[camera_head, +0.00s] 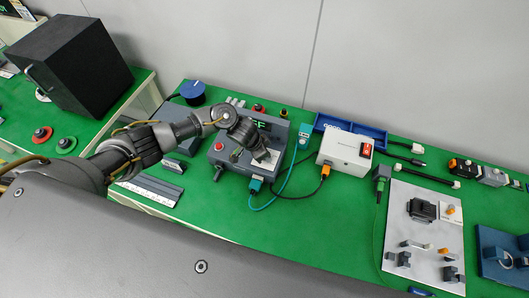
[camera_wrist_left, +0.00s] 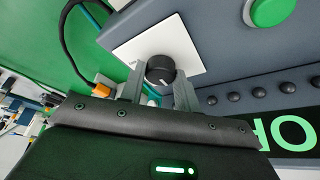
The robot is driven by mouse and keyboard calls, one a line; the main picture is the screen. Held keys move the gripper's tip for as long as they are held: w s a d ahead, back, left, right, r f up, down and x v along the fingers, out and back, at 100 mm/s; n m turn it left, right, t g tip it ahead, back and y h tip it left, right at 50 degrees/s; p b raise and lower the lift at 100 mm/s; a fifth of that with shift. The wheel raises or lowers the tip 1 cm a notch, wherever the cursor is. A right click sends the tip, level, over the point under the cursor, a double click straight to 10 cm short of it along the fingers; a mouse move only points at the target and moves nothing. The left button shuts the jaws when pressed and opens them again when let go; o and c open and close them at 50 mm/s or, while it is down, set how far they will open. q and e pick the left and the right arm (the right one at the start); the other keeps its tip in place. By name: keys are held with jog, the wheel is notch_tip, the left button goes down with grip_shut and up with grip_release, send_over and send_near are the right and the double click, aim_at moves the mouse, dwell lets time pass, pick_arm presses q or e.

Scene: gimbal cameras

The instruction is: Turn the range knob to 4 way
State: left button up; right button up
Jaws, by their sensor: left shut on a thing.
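The range knob (camera_wrist_left: 161,70) is black and round with a pale pointer line, on a white plate (camera_wrist_left: 184,37) in the left wrist view. The plate's printed marks are mostly hidden or too small to read. My left gripper (camera_wrist_left: 160,88) is shut on the knob, with a grey finger on each side. In the head view my left gripper (camera_head: 258,152) reaches down to the white plate (camera_head: 266,160) on the grey instrument (camera_head: 228,150), and the knob is hidden there. My right gripper is not in view.
The instrument has a red button (camera_head: 218,147), a green button (camera_wrist_left: 268,11) and a lit display (camera_head: 259,125). A white box (camera_head: 344,150) with a red switch stands to its right, with cables between. A blue tray (camera_head: 350,129) lies behind.

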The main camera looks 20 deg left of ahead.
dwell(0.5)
pick_arm(q)
jog(key=o, duration=1)
jog(key=shift+r, duration=0.1)
jog(key=v, duration=1)
jog(key=shift+s+a+r, duration=0.1)
jog(key=shift+s+r, duration=0.1)
jog(key=shift+r, duration=0.05)
